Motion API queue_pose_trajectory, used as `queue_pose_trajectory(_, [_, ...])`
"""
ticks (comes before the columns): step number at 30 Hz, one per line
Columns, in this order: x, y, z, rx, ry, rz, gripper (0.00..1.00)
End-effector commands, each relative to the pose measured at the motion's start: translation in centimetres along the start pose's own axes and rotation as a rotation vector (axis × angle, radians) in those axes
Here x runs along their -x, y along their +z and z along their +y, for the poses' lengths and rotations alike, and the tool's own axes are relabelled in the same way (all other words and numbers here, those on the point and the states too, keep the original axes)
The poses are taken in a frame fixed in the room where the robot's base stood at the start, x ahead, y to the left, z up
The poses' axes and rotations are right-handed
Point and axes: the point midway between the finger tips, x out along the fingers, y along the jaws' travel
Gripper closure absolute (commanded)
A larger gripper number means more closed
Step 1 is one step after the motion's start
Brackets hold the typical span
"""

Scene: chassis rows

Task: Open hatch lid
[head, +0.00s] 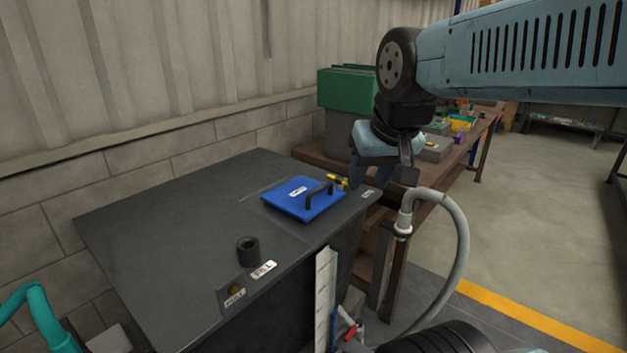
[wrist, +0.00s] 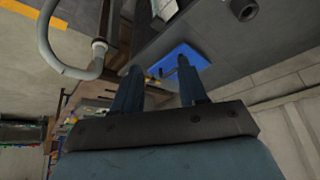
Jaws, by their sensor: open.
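The hatch lid (head: 290,201) is a flat blue plate with a dark arched handle (head: 321,192) and a small white label. It lies shut on top of a dark grey cabinet (head: 185,215). In the wrist view the lid (wrist: 172,66) is beyond my fingers, and the right finger covers part of it and its handle. My gripper (head: 370,184) is open and empty. In the head view it hangs to the right of the lid and handle, apart from the handle. My gripper (wrist: 160,80) shows both fingers spread in the wrist view.
A small yellow and black piece (head: 338,181) sits at the lid's back right. A black filler neck (head: 248,251) stands on the cabinet top. A grey hose (head: 464,235) loops at the right. A cluttered workbench (head: 452,155) with a green box (head: 346,88) stands behind.

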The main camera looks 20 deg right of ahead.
Motion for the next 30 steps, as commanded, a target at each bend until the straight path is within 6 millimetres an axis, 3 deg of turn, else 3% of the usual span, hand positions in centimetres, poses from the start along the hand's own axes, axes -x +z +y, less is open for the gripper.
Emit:
queue_pose_trajectory(11, [-3.0, -9.9, 0.2, -0.384, -0.008, -0.14, 0.58])
queue_pose_trajectory(21, [-8.7, -18.1, 0.6, -0.733, 0.031, -0.261, 0.58])
queue_pose_trajectory(30, [-12.4, -21.7, 1.0, -0.91, 0.067, -0.316, 0.58])
